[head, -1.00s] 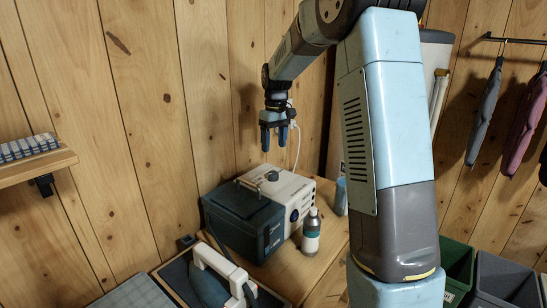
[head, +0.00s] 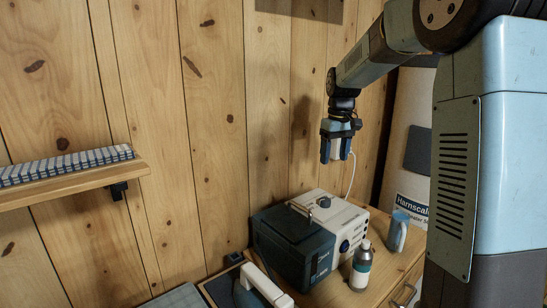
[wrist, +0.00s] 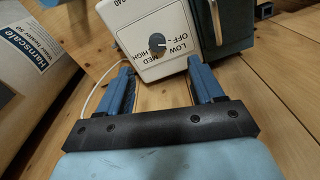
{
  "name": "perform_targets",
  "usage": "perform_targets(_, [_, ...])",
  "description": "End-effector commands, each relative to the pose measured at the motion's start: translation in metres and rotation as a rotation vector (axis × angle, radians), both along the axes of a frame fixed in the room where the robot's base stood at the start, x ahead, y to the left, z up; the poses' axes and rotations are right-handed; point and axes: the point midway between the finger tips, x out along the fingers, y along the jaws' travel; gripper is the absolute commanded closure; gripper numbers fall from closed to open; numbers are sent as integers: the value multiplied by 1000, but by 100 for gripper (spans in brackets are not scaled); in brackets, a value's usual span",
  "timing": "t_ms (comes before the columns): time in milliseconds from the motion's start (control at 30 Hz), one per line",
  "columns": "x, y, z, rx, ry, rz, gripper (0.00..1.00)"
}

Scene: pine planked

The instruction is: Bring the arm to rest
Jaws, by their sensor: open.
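My gripper (head: 337,150) hangs from my bent arm, pointing down, in front of the plank wall and above the white and dark machine (head: 325,232). Its two blue fingers are apart with nothing between them. In the wrist view my gripper (wrist: 160,85) is open, and the white face with the OFF, LOW, MED, HIGH dial (wrist: 158,44) lies beyond the fingertips. I cannot tell the exact gap, but no contact shows.
A bottle (head: 361,266) and a blue cup (head: 397,232) stand on the wooden cabinet (head: 392,283) beside the machine. A wall shelf (head: 75,187) holds a row of blue-and-white items at left. A white labelled cylinder (head: 408,135) stands behind my arm.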

Motion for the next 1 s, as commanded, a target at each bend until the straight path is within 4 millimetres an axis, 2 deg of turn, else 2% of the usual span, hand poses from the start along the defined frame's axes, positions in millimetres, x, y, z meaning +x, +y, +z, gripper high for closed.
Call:
perform_targets(33, [-15,1,10,-4,-21,-13,33])
perform_targets(200, [-61,2,31,-9,-79,-66,33])
perform_targets(433, [-125,2,50,-10,-160,-138,33])
perform_targets(700, [-198,1,55,5,-254,-223,33])
perform_targets(1000, [-276,-1,42,36,-357,-315,33])
